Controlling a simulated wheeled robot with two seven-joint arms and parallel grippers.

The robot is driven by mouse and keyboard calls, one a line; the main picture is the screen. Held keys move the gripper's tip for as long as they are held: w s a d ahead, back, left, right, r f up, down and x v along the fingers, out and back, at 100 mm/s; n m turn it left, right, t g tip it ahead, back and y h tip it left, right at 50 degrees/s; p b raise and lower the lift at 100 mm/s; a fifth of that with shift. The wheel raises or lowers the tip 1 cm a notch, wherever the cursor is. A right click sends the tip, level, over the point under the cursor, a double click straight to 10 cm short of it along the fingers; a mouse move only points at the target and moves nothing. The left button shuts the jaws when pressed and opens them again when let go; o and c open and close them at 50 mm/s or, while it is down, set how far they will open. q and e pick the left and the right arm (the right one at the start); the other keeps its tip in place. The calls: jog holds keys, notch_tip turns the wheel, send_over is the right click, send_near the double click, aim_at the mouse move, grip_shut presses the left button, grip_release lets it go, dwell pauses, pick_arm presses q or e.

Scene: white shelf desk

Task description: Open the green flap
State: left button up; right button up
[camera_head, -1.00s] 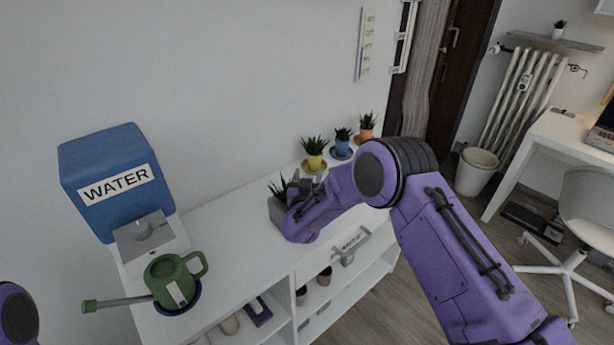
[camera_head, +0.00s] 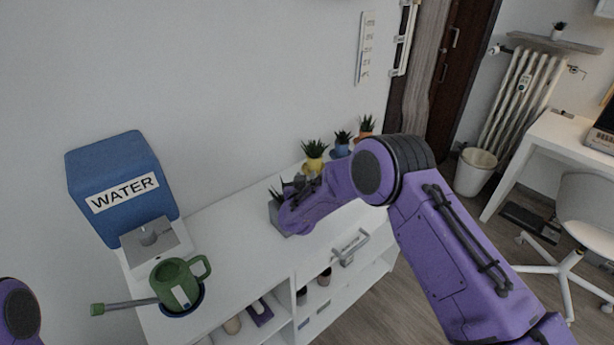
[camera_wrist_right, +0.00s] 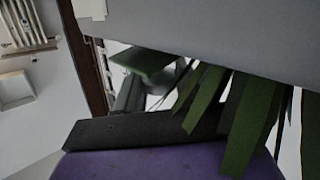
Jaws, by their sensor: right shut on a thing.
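No part that I can surely call the green flap shows in the head view. A small flat green piece (camera_wrist_right: 150,66) shows beyond the dark finger in the right wrist view; I cannot tell if it is the flap. My right gripper (camera_head: 298,188) is at the grey planter (camera_head: 276,217) on the white shelf desk and appears shut on it. Its fingertips are mostly hidden by my own purple wrist. In the wrist view a large grey face (camera_wrist_right: 230,35) and dark green leaves (camera_wrist_right: 245,115) are close to the gripper. My left gripper is out of view.
A blue WATER box (camera_head: 122,185) stands at the left, with a green watering can (camera_head: 178,284) before it. Small plants in yellow (camera_head: 313,165), blue (camera_head: 341,151) and orange pots stand behind the gripper. The desk top (camera_head: 225,235) between is clear.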

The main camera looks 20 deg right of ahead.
jog(key=g+p, duration=0.1)
jog(key=w+r+n+p, duration=0.1)
jog(key=p, duration=0.1)
jog(key=shift+a+r+n+g, duration=0.1)
jog(key=shift+a+n+g, duration=0.1)
jog(key=shift+n+g, duration=0.15)
jog(key=shift+w+a+n+g+p, duration=0.1)
jog(key=shift+w+n+g+p, duration=0.25)
jog(key=shift+g+p, duration=0.3)
jog(key=shift+w+a+f+n+g+y+p, duration=0.15)
jog(key=shift+w+f+n+g+p, duration=0.15)
jog(key=shift+g, duration=0.2)
jog(key=shift+w+d+f+n+g+y+p, duration=0.1)
jog(key=shift+w+n+g+y+p, duration=0.15)
jog(key=shift+g+p, duration=0.2)
jog(key=o, duration=0.9)
jog(key=shift+a, duration=0.1)
jog(key=shift+s+r, duration=0.1)
